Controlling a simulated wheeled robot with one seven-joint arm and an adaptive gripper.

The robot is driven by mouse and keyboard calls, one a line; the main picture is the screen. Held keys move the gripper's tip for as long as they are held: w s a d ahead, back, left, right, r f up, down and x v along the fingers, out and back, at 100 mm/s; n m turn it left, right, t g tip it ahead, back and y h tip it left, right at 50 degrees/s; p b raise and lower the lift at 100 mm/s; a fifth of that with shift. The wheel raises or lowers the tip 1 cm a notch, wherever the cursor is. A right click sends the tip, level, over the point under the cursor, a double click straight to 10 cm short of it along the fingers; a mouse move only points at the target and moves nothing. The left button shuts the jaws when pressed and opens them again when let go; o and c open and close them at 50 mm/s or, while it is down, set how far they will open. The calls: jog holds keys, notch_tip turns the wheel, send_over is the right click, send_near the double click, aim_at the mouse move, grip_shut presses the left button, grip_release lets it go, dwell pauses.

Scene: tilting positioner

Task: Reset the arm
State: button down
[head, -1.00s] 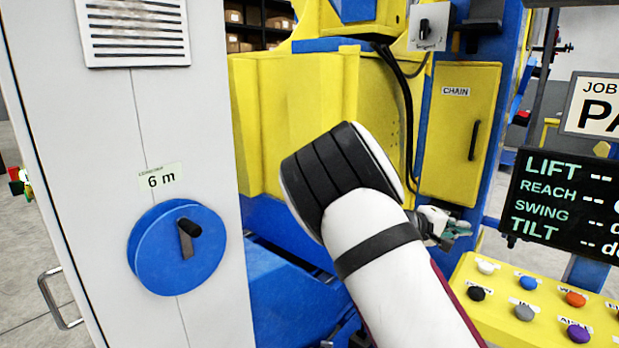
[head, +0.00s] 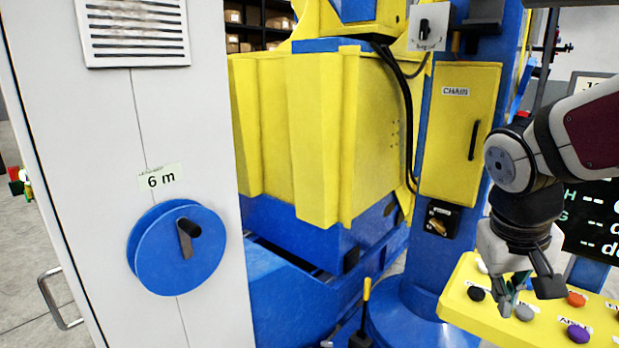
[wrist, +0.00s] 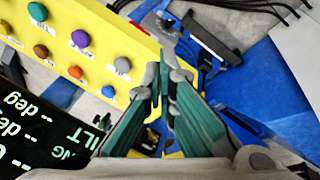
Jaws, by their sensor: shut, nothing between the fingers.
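My gripper (head: 514,303) points down over the yellow button panel (head: 455,302) at the right of the head view. Its teal-padded fingers are shut and empty; they also show in the wrist view (wrist: 164,78). In the head view the fingertips appear close to the grey button (head: 524,313); I cannot tell whether they touch the panel. In the wrist view the grey button (wrist: 122,65) lies left of the fingertips, apart from them in the picture. A black button (head: 475,294), an orange button (head: 576,299) and a purple button (head: 578,333) are also on the panel.
A dark display (head: 592,240) stands behind the panel, partly hidden by my arm. A yellow and blue machine (head: 325,140) fills the middle. A grey cabinet (head: 100,160) with a blue dial (head: 150,250) stands at the left. A yellow-handled lever (head: 366,300) stands low in the middle.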

jog(key=s+a+r+n+t+y, duration=0.1)
jog(key=s+a+t+y, duration=0.1)
jog(key=s+a, duration=0.7)
jog(key=shift+s+a+r+y, duration=0.15)
jog(key=shift+s+r+y, duration=0.35)
jog(key=shift+s, duration=1.4)
jog(key=shift+f, duration=0.1)
